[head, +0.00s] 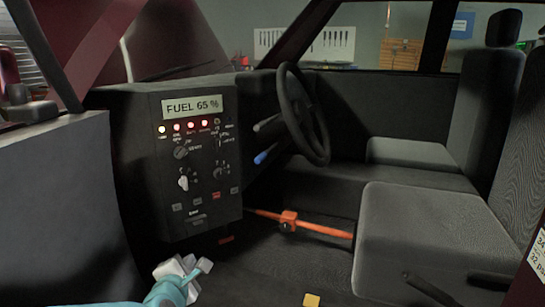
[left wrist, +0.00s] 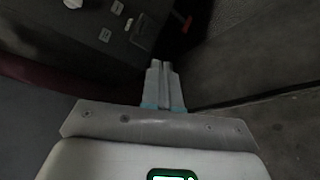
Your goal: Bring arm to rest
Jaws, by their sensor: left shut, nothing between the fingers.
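My left arm comes in at the bottom of the head view, teal with a pale grey gripper (head: 180,270). The gripper is low in the footwell, in front of and below the black control panel (head: 190,222). In the left wrist view the two fingers (left wrist: 161,72) lie side by side, closed and empty. They point toward the dark floor, with the panel's lower part (left wrist: 115,35) to their upper left. My right gripper does not show in either view.
The panel carries a "FUEL 65 %" display (head: 194,107), lit lamps and knobs. A steering wheel (head: 303,115) stands behind it. An orange bar (head: 325,229) crosses the footwell. Grey seats (head: 420,235) fill the right.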

